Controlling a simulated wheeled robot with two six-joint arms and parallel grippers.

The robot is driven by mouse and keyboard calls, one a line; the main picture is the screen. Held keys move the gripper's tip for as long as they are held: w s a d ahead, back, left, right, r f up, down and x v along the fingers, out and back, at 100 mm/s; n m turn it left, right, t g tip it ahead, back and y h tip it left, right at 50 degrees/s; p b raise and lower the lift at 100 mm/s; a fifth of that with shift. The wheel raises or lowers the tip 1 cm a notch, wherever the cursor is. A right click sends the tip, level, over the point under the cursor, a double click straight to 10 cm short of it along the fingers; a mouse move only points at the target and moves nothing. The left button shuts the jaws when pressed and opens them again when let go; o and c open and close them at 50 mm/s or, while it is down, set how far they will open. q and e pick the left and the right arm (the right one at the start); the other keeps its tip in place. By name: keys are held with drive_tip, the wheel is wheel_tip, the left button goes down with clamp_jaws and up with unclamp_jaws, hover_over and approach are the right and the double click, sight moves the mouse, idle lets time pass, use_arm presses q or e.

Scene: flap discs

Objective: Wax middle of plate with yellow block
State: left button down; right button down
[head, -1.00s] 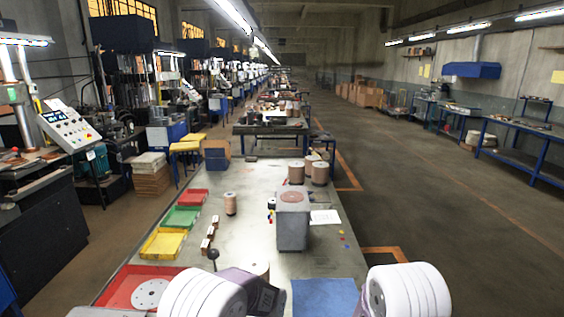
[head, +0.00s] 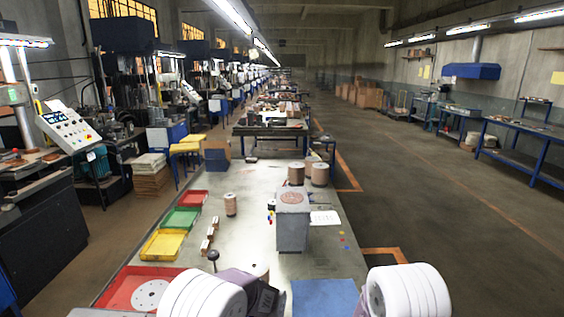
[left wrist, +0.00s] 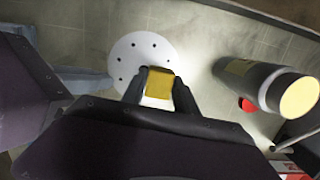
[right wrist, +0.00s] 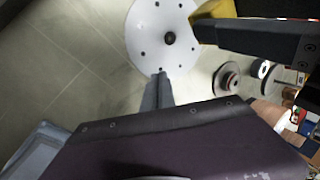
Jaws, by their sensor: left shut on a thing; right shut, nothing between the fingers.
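A round white plate with a ring of small holes lies below my grippers, in the left wrist view (left wrist: 143,55) and the right wrist view (right wrist: 160,35). A dark spot marks its middle in the right wrist view. My left gripper (left wrist: 158,88) is shut on the yellow block (left wrist: 159,82), over the plate's near edge in the left wrist view. The block also shows at the plate's upper right in the right wrist view (right wrist: 213,10); whether it touches is unclear. My right gripper (right wrist: 160,78) is shut and empty at the plate's near edge. Head view hides both fingertips.
A grey cylinder with a yellow end (left wrist: 268,84) stands right of the plate in the left wrist view. On the bench are a red tray (head: 118,288) holding another white disc, green (head: 181,219) and yellow (head: 163,244) trays, a grey stand (head: 292,235) and a blue mat (head: 325,297).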

drive_tip(key=shift+f, duration=1)
use_arm(q)
drive_tip(key=shift+w+d, duration=1.5)
drive_tip(key=shift+w, duration=0.3)
drive_tip(key=shift+f, duration=2.15)
